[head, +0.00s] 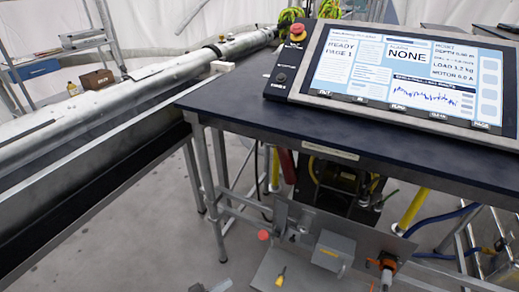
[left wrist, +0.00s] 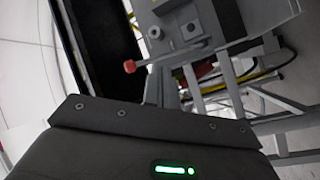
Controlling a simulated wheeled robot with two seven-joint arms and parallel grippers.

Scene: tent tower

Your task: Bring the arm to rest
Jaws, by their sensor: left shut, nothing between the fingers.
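My left gripper (head: 210,287) shows only as a small grey piece at the bottom edge of the head view, below the table and left of its metal panel. It is shut and empty. In the left wrist view, a dark housing with a lit green bar fills the bottom, and the fingertips cannot be made out. My right gripper is not in view.
A dark table (head: 330,131) carries a tilted control screen (head: 400,75) with a red button (head: 297,31). Below it is a metal panel (head: 300,240) with a red knob (head: 263,235), also in the left wrist view (left wrist: 129,66). A long pipe (head: 90,115) lies left. Grey floor is open between.

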